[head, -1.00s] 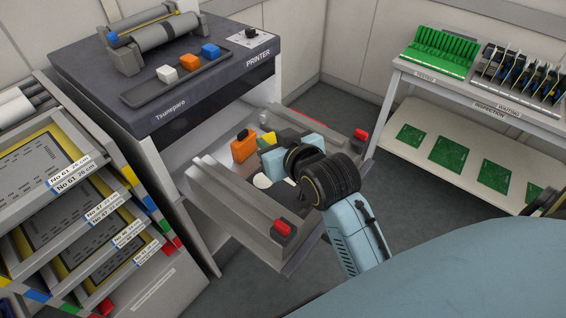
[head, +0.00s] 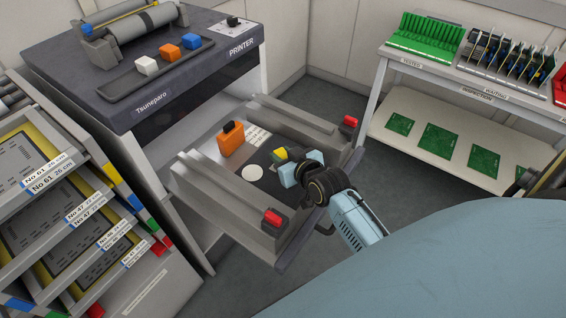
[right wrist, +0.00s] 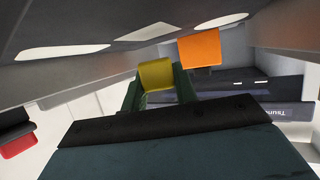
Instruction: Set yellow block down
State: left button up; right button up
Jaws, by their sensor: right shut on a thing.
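The yellow block (head: 280,154) shows at the tip of my right gripper (head: 287,163), over the pulled-out drawer (head: 213,190) of the printer. The gripper is shut on the block; in the right wrist view the block (right wrist: 156,75) sits between the dark green fingers. An orange block (head: 231,139) with a black top stands in the drawer, left of the gripper, and shows in the right wrist view (right wrist: 199,47) beyond the yellow one. I cannot tell whether the yellow block touches the drawer floor. My left gripper is not in view.
The drawer floor has a white disc (head: 252,173) and a white label (head: 257,135). Red-and-black clips (head: 272,218) sit at its front corners. The printer top (head: 100,84) holds white, orange and blue blocks. A tray rack stands left, a bench (head: 440,79) with green boards right.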

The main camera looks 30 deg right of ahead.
notch_tip(320, 180, down, 2)
jog(key=shift+f, duration=0.35)
jog(key=o, duration=1)
jog(key=shift+c, duration=0.2)
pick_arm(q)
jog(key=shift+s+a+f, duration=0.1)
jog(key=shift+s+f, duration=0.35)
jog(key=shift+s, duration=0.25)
pick_arm(e)
jog(key=shift+s+r, duration=0.25)
pick_arm(q)
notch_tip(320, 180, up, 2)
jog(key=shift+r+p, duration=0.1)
jog(key=shift+p, duration=0.75)
pick_arm(e)
jog(key=v, duration=1.1)
jog(key=shift+s+r, duration=0.2)
